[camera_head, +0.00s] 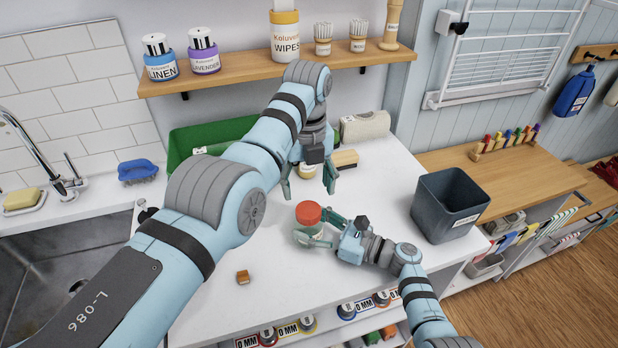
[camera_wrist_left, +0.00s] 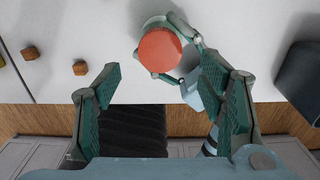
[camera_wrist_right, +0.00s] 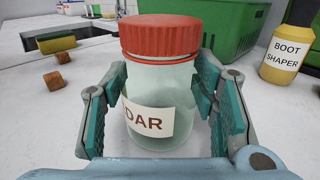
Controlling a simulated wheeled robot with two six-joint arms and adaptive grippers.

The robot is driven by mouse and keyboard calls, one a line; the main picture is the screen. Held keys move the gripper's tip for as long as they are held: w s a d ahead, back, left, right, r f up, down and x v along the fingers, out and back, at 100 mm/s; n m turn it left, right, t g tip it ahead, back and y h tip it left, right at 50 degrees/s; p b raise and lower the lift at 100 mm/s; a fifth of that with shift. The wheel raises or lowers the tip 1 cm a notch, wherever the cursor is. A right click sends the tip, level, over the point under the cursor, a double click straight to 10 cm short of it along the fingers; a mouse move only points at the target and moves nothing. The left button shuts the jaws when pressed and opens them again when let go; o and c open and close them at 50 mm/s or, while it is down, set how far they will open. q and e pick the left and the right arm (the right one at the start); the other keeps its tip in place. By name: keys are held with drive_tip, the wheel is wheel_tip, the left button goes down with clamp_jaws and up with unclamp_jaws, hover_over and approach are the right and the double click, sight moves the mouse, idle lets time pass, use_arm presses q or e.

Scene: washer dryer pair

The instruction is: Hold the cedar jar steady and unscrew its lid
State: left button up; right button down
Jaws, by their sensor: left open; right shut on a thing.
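The cedar jar (camera_head: 309,232) is a clear jar with a red lid (camera_head: 308,212), standing upright on the white counter. In the right wrist view the jar (camera_wrist_right: 160,90) shows part of its label, "DAR", below the ribbed red lid (camera_wrist_right: 160,36). My right gripper (camera_head: 322,228) is shut on the jar's body, one finger on each side. My left gripper (camera_head: 308,186) is open and empty, above and behind the jar, pointing down. In the left wrist view the red lid (camera_wrist_left: 160,51) lies ahead of the open fingers, between them and apart from them.
A dark grey bin (camera_head: 450,205) stands right of the jar. A green crate (camera_head: 205,140) is at the back, partly behind my left arm. A small wooden block (camera_head: 243,277) lies at the front. A boot shaper bottle (camera_wrist_right: 290,45) stands behind the jar. A sink (camera_head: 60,275) is at left.

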sight(308, 209)
use_arm(q)
wheel_tip(308, 209, down, 6)
drive_tip(key=shift+f, duration=0.25)
drive_tip(key=c, duration=1.2)
drive_tip(key=n, duration=0.3)
drive_tip(key=shift+n, duration=0.3)
drive_tip(key=n, duration=1.4)
drive_tip(key=shift+r+n, duration=0.1)
drive_tip(key=shift+n, duration=0.3)
drive_tip(key=n, duration=0.3)
drive_tip(key=shift+s, duration=0.1)
drive_tip(key=n, duration=0.3)
drive_tip(key=shift+n, duration=0.3)
drive_tip(key=n, duration=0.3)
drive_tip(key=shift+n, duration=0.4)
drive_tip(key=n, duration=2.5)
